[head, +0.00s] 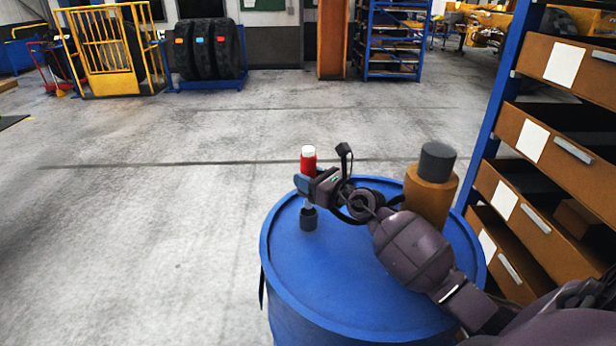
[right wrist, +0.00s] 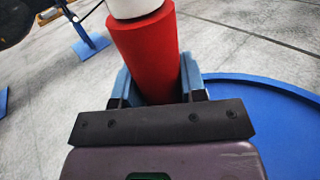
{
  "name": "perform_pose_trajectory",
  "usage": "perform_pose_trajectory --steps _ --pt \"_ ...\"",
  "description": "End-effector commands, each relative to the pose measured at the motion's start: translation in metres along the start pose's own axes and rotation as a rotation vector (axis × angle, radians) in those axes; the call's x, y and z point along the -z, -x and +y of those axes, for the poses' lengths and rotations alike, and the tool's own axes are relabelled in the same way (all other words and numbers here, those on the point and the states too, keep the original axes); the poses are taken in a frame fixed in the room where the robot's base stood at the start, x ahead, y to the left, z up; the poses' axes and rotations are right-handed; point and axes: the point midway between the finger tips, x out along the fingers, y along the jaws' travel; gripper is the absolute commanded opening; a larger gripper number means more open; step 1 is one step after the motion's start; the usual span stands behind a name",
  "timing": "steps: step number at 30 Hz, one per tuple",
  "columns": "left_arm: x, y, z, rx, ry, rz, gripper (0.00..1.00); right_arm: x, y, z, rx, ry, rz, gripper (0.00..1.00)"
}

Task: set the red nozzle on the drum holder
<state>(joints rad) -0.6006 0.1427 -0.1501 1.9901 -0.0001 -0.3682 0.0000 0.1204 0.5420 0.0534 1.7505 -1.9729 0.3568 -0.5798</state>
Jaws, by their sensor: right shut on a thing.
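The red nozzle (head: 308,164) has a white upper end and is upright in the head view. My right gripper (head: 304,184) is shut on it. In the right wrist view the red nozzle (right wrist: 147,55) stands between the blue fingers of my right gripper (right wrist: 160,85). A small dark cup (head: 309,219), which looks like the drum holder, stands on the blue drum's top directly below the nozzle in the picture. A grey stem shows between gripper and cup; I cannot tell whether it is in the cup. My left gripper is not in view.
The blue drum (head: 330,290) has bare top around the cup. An orange cylinder with a dark grey cap (head: 436,160) stands at its back right, behind my right arm. A shelf with orange drawers (head: 520,215) stands close on the right. The floor to the left is clear.

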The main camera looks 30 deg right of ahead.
Motion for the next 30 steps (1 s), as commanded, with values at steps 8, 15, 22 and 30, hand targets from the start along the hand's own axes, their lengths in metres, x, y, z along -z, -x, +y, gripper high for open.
perform_pose_trajectory --steps 8,15,22,30 --pt "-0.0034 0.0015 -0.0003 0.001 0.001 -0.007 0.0 -0.001 -0.0002 0.0 0.0 0.0 -0.003 0.21" --pt "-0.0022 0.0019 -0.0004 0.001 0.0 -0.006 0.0 -0.0014 -0.0002 -0.0001 0.0 0.0 -0.003 0.21" --pt "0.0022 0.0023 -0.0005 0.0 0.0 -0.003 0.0 -0.0013 -0.0002 -0.0002 0.001 0.0 -0.003 0.21" --pt "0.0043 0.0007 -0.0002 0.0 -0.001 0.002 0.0 -0.001 -0.0002 -0.0002 0.001 0.0 -0.003 0.21"
